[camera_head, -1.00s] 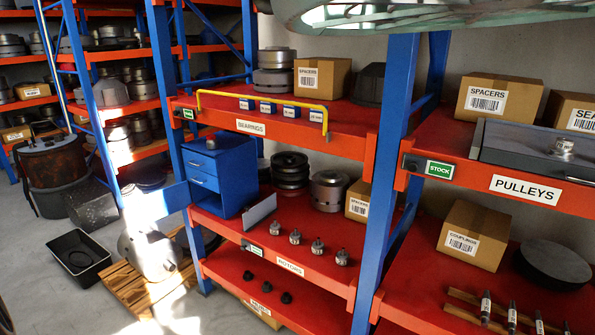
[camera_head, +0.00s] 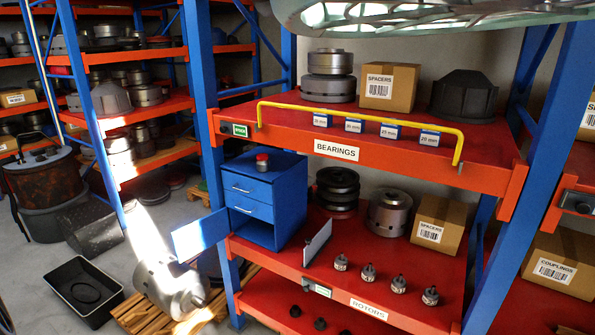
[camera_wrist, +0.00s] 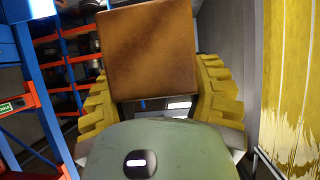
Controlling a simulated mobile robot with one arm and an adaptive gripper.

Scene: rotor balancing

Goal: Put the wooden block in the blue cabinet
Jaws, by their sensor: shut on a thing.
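The wooden block (camera_wrist: 148,50) is a brown cube in the wrist view. My gripper (camera_wrist: 153,100), with yellow ridged fingers, is shut on it, one finger on each side. The gripper and block are not seen in the head view. The blue cabinet (camera_head: 282,206) stands on the red middle shelf at its left end in the head view. It has two shut drawers with light handles and an open compartment below. A blue door panel (camera_head: 201,235) stands out to the left of that compartment. A small red-topped item (camera_head: 262,162) sits on top of the cabinet.
A grey upright plate (camera_head: 316,243) stands just right of the cabinet. Small rotors (camera_head: 368,273) line the shelf front. A yellow rail (camera_head: 360,112) edges the bearings shelf above. A blue rack post (camera_head: 525,170) stands at right. A black tray (camera_head: 82,288) lies on the floor.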

